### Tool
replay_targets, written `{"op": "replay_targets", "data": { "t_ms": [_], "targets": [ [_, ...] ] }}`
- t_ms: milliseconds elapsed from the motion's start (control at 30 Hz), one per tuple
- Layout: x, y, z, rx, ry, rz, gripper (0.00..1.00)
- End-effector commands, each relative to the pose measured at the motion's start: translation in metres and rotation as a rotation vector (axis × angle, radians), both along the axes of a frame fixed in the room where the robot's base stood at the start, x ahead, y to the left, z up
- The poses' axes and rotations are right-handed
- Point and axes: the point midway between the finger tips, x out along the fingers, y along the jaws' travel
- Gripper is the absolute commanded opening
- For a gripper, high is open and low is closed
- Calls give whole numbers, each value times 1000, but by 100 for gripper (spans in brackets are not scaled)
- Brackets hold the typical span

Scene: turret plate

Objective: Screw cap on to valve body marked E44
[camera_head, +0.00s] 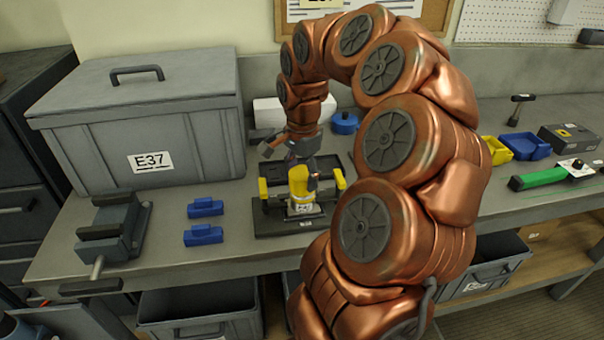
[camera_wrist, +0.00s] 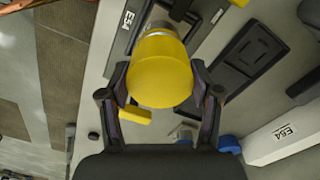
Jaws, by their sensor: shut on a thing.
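A yellow cap (camera_head: 299,180) sits between the fingers of my gripper (camera_head: 302,170). In the wrist view my gripper (camera_wrist: 158,84) is shut on the cap (camera_wrist: 160,72), one finger on each side. Below the cap in the head view is a valve body (camera_head: 303,208) with a white label too small to read surely. It stands upright on a black base plate (camera_head: 275,226). In the wrist view a metallic part (camera_wrist: 163,25) shows just past the cap. The cap hides the joint, so I cannot tell whether it is threaded on.
Yellow pads (camera_head: 263,188) flank the valve body. A grey E37 toolbox (camera_head: 150,120), a vise (camera_head: 113,228) and blue blocks (camera_head: 204,235) stand to the left. Yellow (camera_head: 497,150) and blue bins (camera_head: 526,146) and a green-handled tool (camera_head: 540,178) lie right. My arm hides the bench's middle right.

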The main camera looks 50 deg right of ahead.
Motion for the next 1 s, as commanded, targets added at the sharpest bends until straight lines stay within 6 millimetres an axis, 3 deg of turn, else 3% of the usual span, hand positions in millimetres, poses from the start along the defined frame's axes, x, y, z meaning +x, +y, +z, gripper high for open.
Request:
{"op": "replay_targets", "data": {
  "t_ms": [300,333,600,1000],
  "targets": [
    [0,0,-1,0,0,0,34],
    [0,0,-1,0,0,0,66],
    [0,0,-1,0,0,0,93],
    [0,0,3,-1,0,0,93]
  ]
}}
